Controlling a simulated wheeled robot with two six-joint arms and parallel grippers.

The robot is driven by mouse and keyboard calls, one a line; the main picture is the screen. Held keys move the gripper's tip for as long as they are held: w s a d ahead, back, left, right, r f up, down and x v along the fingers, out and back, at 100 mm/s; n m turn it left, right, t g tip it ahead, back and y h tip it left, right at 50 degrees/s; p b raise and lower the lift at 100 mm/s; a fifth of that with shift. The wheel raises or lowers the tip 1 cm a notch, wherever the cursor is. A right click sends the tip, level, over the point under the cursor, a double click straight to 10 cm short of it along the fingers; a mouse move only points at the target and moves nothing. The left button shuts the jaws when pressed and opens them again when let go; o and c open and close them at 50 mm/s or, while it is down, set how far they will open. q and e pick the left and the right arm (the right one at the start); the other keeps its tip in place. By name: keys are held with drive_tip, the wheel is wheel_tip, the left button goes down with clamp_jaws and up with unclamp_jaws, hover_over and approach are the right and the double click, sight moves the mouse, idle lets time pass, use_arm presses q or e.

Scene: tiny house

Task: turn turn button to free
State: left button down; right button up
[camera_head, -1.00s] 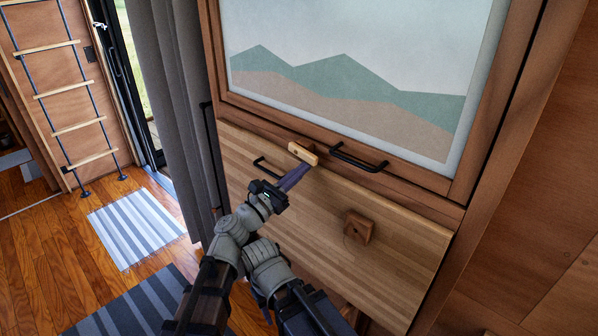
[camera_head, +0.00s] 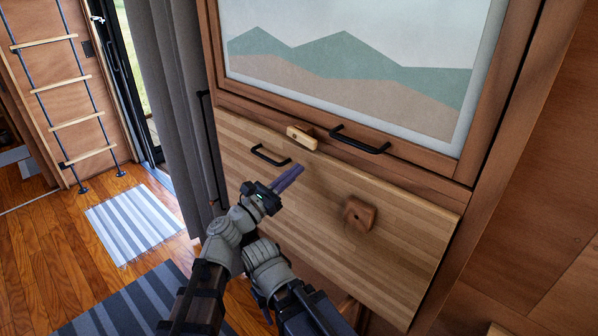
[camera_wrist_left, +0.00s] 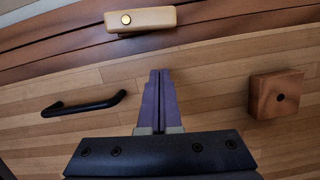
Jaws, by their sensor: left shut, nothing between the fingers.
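The turn button (camera_head: 302,137) is a small pale wooden bar with a brass pivot, on the frame rail above the wooden flap panel (camera_head: 330,200). In the left wrist view the turn button (camera_wrist_left: 140,19) lies almost level along the rail, at the top of the picture. My left gripper (camera_head: 298,170) has its purple fingers shut and empty, below the turn button and apart from it. The shut fingers also show in the left wrist view (camera_wrist_left: 159,80), pointing up toward the button. My right gripper does not show.
A black handle (camera_head: 270,156) is on the flap, left of my fingers. Another black handle (camera_head: 360,140) is on the frame right of the button. A square wooden block (camera_head: 359,214) sticks out from the flap. A grey curtain (camera_head: 172,100) hangs at left.

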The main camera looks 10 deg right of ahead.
use_arm(q)
drive_tip(key=b+v, duration=0.1)
drive_tip(key=v, duration=0.7)
drive_tip(key=shift+s+a, duration=0.25)
drive_tip(key=shift+s, duration=0.05)
